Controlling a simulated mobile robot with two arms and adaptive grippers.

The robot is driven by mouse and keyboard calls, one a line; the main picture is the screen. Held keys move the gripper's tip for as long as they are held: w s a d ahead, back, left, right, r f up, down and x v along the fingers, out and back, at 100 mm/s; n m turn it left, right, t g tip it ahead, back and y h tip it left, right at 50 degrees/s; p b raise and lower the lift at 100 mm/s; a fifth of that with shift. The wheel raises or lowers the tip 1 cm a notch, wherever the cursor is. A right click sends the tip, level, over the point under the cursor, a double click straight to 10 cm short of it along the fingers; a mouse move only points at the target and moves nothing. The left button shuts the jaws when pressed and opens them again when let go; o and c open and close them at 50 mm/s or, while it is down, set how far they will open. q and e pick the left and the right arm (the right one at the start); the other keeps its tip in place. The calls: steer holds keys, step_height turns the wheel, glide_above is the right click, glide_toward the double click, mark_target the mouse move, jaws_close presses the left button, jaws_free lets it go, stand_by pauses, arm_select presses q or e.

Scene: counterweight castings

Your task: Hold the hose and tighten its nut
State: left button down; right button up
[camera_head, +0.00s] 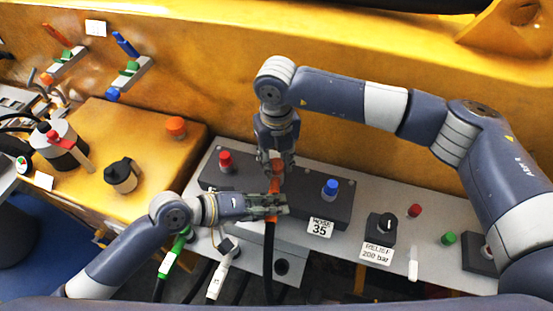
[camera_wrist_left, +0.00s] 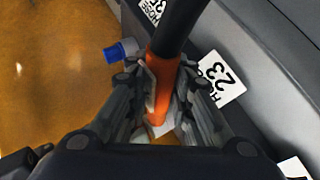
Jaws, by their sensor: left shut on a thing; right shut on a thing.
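A black hose (camera_head: 268,262) hangs down over the front of the grey panel and has an orange end. My left gripper (camera_head: 274,205) comes in from the left and is shut on the hose at its orange part. In the left wrist view the fingers (camera_wrist_left: 163,88) close on both sides of the orange sleeve (camera_wrist_left: 158,100), with the black hose (camera_wrist_left: 183,25) beyond. My right gripper (camera_head: 276,163) points down just above the left one and is shut on the orange nut (camera_head: 277,178) at the hose's upper end. The fingers hide much of the nut and the port behind it.
The dark block carries a red cap (camera_head: 225,161) and a blue cap (camera_head: 330,187), either side of the grippers. A green-ended hose (camera_head: 172,256) and a white-ended hose (camera_head: 218,280) hang at left. A black relief knob (camera_head: 381,226) stands to the right. The yellow wall (camera_head: 380,65) is behind.

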mark_target(277, 164)
arm_select(q)
steer(key=shift+f, duration=0.1)
arm_select(e)
steer(key=o, duration=1.1)
step_height(277, 164, up, 12)
steer(key=shift+f, duration=0.1)
arm_select(q)
steer(key=c, duration=1.3)
jaws_free()
steer(key=shift+c, duration=0.2)
